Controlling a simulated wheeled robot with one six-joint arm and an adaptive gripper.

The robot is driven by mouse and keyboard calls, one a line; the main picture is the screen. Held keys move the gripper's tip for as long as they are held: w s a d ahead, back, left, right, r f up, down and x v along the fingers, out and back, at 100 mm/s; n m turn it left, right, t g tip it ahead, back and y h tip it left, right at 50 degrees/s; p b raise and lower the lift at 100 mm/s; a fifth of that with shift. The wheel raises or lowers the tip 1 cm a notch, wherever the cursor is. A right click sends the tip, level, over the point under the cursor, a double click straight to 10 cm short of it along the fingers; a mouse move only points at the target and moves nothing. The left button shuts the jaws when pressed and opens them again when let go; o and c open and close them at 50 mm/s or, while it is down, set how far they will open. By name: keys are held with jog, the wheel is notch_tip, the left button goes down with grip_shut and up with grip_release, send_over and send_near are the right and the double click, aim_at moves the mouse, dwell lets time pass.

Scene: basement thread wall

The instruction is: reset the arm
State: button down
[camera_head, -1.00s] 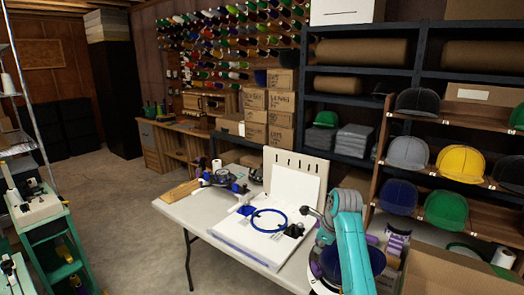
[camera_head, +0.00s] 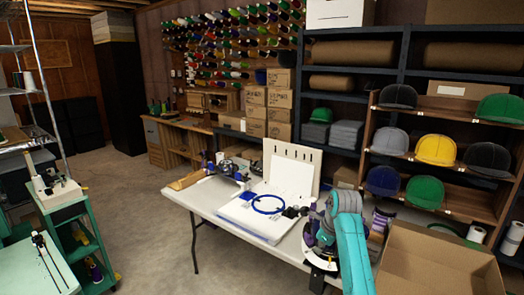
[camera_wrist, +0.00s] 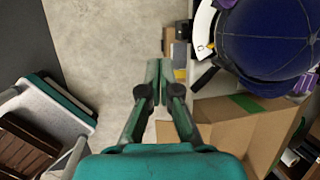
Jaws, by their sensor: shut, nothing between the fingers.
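In the head view my teal arm rises at the lower right, in front of the table's right end; I cannot make out the fingertips there. A navy cap (camera_wrist: 265,40) with a white curved part beside it is close by at the upper right of the wrist view, apart from the fingers.
The folding table (camera_head: 200,205) carries a blue hoop (camera_head: 268,204) on a white board. The open cardboard box (camera_head: 440,265) is right of my arm. A cap rack (camera_head: 455,170) stands behind. Teal carts (camera_head: 75,210) are at left. The floor between is clear (camera_head: 145,230).

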jog(key=s+f+n+t, duration=0.1)
jog(key=s+f+n, duration=0.2)
jog(key=s+f, duration=0.55)
jog(key=s+f+n+t, duration=0.2)
jog(key=s+f, duration=0.1)
jog(key=f, duration=1)
jog(key=s+f+n+t+h, duration=0.1)
jog(key=s+f+n, duration=0.25)
jog(key=s, duration=0.55)
jog(key=s+f+n+t, duration=0.1)
jog(key=s+f+n, duration=0.3)
jog(key=s, duration=0.5)
jog(key=s+r+n+t, duration=0.2)
jog(key=s+r+n, duration=0.1)
jog(key=s, duration=0.8)
jog(key=s+r+n+t, duration=0.1)
jog(key=s+r+n, duration=0.2)
jog(key=s, duration=0.8)
jog(key=s+r+n+t, duration=0.3)
jog(key=s+r+n, duration=0.3)
jog(key=s+r, duration=0.8)
notch_tip(320, 180, up, 3)
jog(key=shift+r+h, duration=0.2)
jog(key=shift+h, duration=0.1)
